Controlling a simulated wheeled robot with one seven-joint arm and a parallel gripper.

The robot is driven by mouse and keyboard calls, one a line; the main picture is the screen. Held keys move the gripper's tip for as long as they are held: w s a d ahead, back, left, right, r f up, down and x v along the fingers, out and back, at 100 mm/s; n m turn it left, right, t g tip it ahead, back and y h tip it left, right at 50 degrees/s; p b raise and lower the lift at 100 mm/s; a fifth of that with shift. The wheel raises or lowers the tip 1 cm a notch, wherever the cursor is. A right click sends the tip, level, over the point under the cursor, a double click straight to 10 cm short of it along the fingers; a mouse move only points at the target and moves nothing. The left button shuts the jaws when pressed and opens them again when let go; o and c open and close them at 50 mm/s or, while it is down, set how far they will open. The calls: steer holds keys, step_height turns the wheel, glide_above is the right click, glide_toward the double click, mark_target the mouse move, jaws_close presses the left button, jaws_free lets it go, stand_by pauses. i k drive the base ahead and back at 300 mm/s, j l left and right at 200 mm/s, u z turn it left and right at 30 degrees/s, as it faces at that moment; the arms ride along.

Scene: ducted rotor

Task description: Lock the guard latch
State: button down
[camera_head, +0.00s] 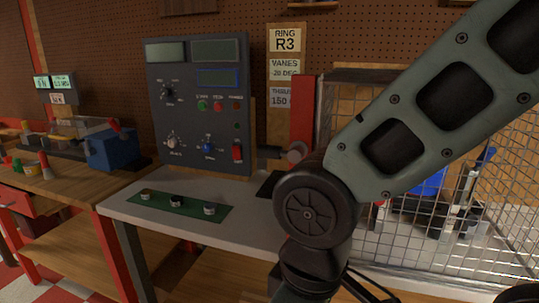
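The guard is a wire mesh cage (475,225) on the right, with a red upright post (303,108) at its left edge. A dark bar with a pale reddish round end (297,152) sticks out beside this post. It may be part of the guard latch, but I cannot tell whether it is locked. My arm crosses in front of the guard from the upper right and hides much of it. Its lower end runs out of the bottom of the picture, and my gripper's fingers are not in view.
A green strip (180,206) with several small round parts lies on the bench. A wooden side bench (85,185) holds a blue vise-like block (110,150).

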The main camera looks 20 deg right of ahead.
mark_target(276, 153)
steer(key=i+j+z, duration=0.2)
steer(key=j, duration=0.3)
steer(key=i+j+z, duration=0.15)
steer(key=j, duration=0.4)
steer(key=i+j+z, duration=0.2)
steer(key=j, duration=0.35)
steer(key=j+z, duration=0.15)
steer(key=j, duration=0.45)
steer(key=i+j+z, duration=0.2)
steer(key=j, duration=0.4)
steer(key=k, duration=0.05)
